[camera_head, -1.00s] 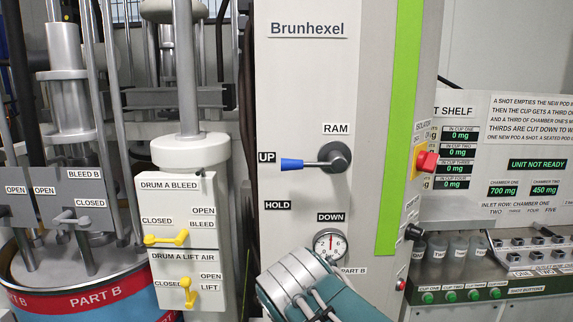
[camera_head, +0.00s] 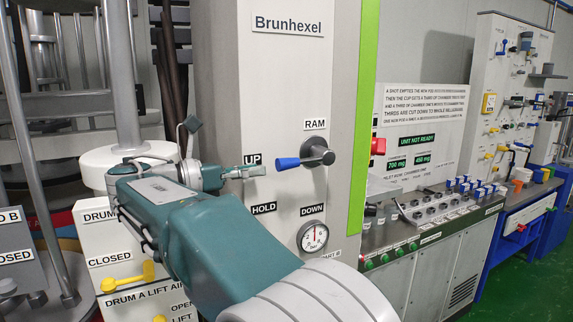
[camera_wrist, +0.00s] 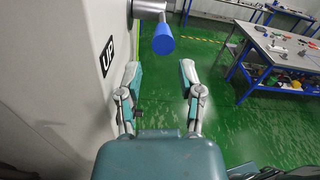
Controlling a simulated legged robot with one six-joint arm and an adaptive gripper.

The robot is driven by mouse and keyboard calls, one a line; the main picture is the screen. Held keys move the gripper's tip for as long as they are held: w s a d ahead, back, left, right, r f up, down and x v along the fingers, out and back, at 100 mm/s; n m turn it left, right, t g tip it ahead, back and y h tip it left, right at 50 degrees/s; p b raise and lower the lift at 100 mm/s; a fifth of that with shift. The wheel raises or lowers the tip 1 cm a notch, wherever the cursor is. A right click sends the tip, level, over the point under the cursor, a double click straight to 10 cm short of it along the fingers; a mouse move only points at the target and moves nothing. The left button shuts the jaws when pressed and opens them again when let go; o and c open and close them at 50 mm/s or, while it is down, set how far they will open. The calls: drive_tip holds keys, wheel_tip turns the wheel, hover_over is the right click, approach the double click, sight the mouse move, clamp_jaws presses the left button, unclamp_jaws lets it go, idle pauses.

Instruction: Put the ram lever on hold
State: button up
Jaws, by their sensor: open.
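The ram lever (camera_head: 287,162) has a blue grip and a dark round hub on the grey Brunhexel cabinet. Its grip points left, level with the UP label (camera_head: 252,160). The HOLD label (camera_head: 264,208) is lower left and the DOWN label (camera_head: 312,210) is below. My gripper (camera_head: 258,171) is just left of the grip, apart from it. In the wrist view my gripper (camera_wrist: 160,72) is open and empty, and the blue grip (camera_wrist: 163,40) appears beyond the fingertips, roughly centred between them.
A pressure gauge (camera_head: 313,236) sits below the lever. Yellow drum valve levers (camera_head: 128,278) are at lower left. The green floor (camera_wrist: 215,115) shows clear in the wrist view.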

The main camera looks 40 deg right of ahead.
sight(282, 166)
drive_tip(key=x, duration=0.8)
drive_tip(key=shift+s+d, duration=0.1)
drive_tip(key=shift+s, duration=0.1)
drive_tip(key=shift+x, duration=0.85)
drive_tip(key=shift+w, duration=0.1)
drive_tip(key=shift+c, duration=0.3)
clamp_jaws()
